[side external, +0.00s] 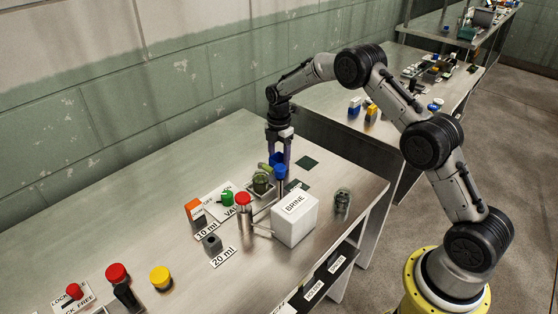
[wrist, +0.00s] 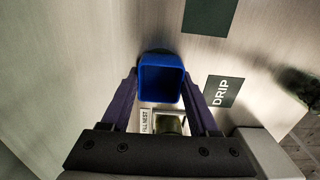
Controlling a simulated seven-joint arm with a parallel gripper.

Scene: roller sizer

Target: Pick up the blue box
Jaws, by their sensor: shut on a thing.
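The blue box (wrist: 161,80) is open at the top and shows in the wrist view between the two purple fingers of my gripper (wrist: 160,88). My gripper is shut on it, one finger on each side. In the side external view my gripper (side external: 278,153) points down over the table, and a bit of the blue box (side external: 275,159) shows at its fingertips. A dark shadow lies beside the box in the wrist view. Its underside is hidden, so I cannot tell whether it touches the table.
A green jar (side external: 262,183) stands close by the fingers. A blue-topped post (side external: 280,172) and the white BRINE box (side external: 295,218) stand in front. A red-topped post (side external: 243,200) is left of it. The DRIP patch (wrist: 223,91) is flat. The table's back left is clear.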

